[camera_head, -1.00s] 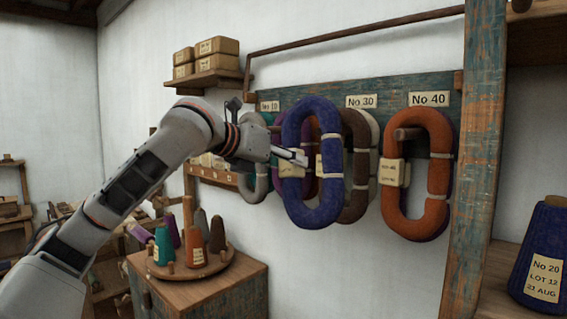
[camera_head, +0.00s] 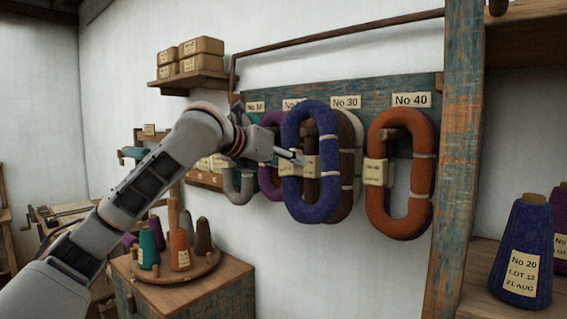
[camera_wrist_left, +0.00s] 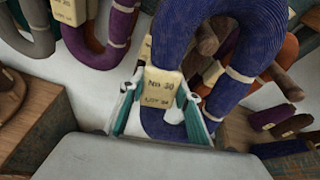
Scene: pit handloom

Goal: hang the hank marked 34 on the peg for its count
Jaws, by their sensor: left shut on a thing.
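My left gripper (camera_head: 298,158) is shut on the left side of a blue hank (camera_head: 312,212), at its paper tag (camera_head: 312,165). The hank hangs upright as a long loop in front of the peg board (camera_head: 375,93), overlapping a brown hank (camera_head: 341,205) under the No 30 label (camera_head: 345,102). In the left wrist view, the blue hank (camera_wrist_left: 258,50) is between the fingers (camera_wrist_left: 160,95); its tag (camera_wrist_left: 162,86) seems to read 30, with a smaller blurred line below. The No 30 peg is hidden in the head view. My right gripper is out of view.
An orange hank (camera_head: 425,170) hangs under the No 40 label (camera_head: 412,100). Purple (camera_head: 268,180) and grey (camera_head: 238,190) hanks hang to the left. A post (camera_head: 460,150) stands right of the board. Cones stand on a round tray (camera_head: 205,262) below.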

